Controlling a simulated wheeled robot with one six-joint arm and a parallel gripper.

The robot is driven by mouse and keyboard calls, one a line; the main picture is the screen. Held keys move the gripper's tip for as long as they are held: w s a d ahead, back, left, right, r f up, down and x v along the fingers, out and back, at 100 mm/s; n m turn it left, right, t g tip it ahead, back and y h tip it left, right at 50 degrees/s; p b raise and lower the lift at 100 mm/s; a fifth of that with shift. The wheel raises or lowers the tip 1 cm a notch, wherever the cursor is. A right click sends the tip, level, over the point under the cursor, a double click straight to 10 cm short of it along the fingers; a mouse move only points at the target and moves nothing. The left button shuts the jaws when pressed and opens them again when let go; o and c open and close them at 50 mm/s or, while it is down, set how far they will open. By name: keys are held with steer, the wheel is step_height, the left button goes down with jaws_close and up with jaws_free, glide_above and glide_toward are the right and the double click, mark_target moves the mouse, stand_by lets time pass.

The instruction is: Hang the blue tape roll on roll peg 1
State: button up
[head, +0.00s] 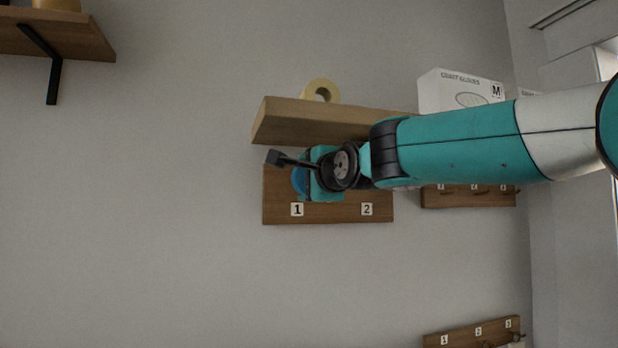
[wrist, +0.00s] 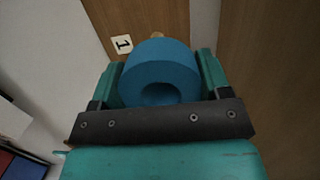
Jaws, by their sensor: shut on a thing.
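The blue tape roll (wrist: 160,65) is between the two fingers of my gripper (wrist: 160,80) in the wrist view, with its hole facing the camera. My gripper is shut on it. In the head view only a sliver of the blue roll (head: 299,181) shows beside my gripper (head: 300,178), in front of the wooden peg board (head: 275,212). The label 1 (wrist: 122,44) is left of the roll in the wrist view. A light wooden tip, probably peg 1 (wrist: 157,35), shows just beyond the roll's edge. Whether the roll is around the peg is hidden.
A wooden shelf (head: 300,118) juts out just above the peg board and carries a cream tape roll (head: 321,91) and a glove box (head: 455,92). Label 2 (head: 366,209) is right of label 1. Other peg boards (head: 468,197) hang to the right. Open wall lies left.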

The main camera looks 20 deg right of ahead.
steer(key=shift+w, duration=0.2)
stand_by(0.5)
steer(key=shift+w, duration=0.35)
steer(key=shift+w+p, duration=0.65)
steer(key=shift+w, duration=1.25)
stand_by(1.7)
steer(key=shift+w+d, duration=0.15)
steer(key=shift+w, duration=0.05)
stand_by(0.4)
steer(key=shift+d+r, duration=0.1)
stand_by(0.9)
steer(key=shift+f, duration=0.25)
stand_by(0.4)
